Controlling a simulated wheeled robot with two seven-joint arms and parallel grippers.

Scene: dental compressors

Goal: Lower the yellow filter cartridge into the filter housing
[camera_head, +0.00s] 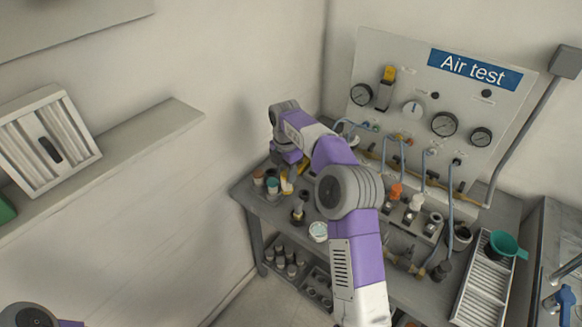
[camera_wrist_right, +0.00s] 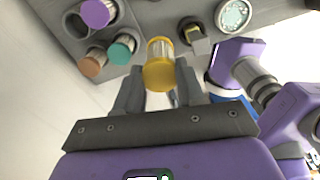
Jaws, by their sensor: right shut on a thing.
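The yellow filter cartridge (camera_wrist_right: 159,66) is between the two fingers of my right gripper (camera_wrist_right: 162,88), which is shut on it. Its round yellow cap faces the wrist camera and its paler body points away. In the head view, my right gripper (camera_head: 289,179) is over the left end of the bench, partly hidden by its own arm. The yellow cartridge (camera_head: 285,187) shows there beside the coloured cartridges. I cannot tell which fitting is the filter housing, or whether the cartridge's lower end touches anything. My left gripper is out of view.
Orange (camera_head: 258,178) and teal (camera_head: 272,186) capped cartridges stand close left of the gripper. A purple-capped one (camera_wrist_right: 98,12) is near them. A small dark-based fitting (camera_head: 298,212) and a pale cup (camera_head: 318,231) stand nearby. The Air test panel (camera_head: 420,95) rises behind.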

